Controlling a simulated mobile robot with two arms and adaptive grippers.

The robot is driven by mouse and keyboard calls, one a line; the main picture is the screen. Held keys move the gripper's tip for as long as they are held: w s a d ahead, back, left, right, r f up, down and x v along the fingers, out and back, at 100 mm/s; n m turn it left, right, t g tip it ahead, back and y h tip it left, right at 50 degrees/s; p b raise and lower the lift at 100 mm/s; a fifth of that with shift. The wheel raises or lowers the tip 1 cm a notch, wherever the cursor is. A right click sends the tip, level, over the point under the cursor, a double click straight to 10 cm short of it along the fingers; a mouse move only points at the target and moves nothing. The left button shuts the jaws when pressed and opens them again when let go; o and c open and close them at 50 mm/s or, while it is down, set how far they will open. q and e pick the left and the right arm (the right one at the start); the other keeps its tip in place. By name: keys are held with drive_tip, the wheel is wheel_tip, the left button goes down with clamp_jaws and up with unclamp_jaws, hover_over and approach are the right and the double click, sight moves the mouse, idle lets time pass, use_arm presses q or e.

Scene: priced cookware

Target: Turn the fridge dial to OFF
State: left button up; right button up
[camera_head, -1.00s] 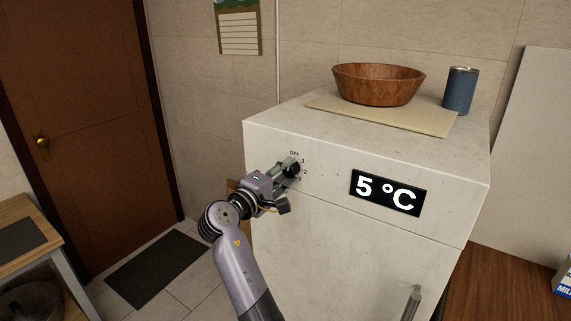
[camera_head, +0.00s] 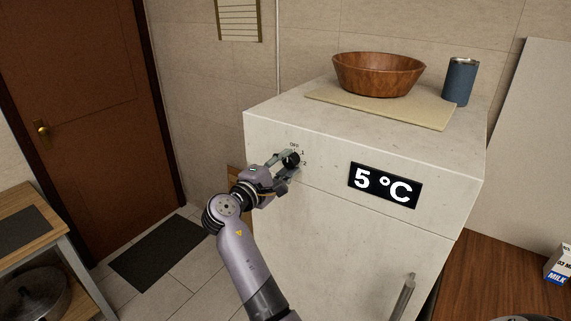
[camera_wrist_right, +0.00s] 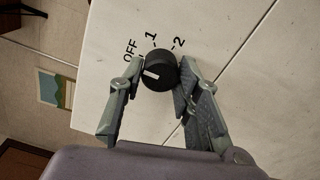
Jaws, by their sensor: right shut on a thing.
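The black round fridge dial (camera_head: 291,159) is on the upper left of the white fridge's front (camera_head: 330,225). In the right wrist view the dial (camera_wrist_right: 160,72) has a white pointer mark on its left side, on the side of the OFF label (camera_wrist_right: 130,50); I cannot tell if it lines up exactly. Labels 1 and 2 are above it. My right gripper (camera_head: 288,163) is shut on the dial, one finger on each side; its fingers also show in the right wrist view (camera_wrist_right: 158,82). The display (camera_head: 384,185) reads 5 °C. My left gripper is not in view.
A wooden bowl (camera_head: 378,75) on a beige board (camera_head: 345,107) and a blue cup (camera_head: 460,82) stand on the fridge top. A fridge handle (camera_head: 403,297) is low on the front. A wooden counter (camera_head: 480,275) is at right, a small table (camera_head: 30,215) at left.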

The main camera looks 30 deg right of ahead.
drive_tip(key=o, duration=1.1)
drive_tip(key=shift+a, duration=0.1)
drive_tip(key=shift+o, duration=0.2)
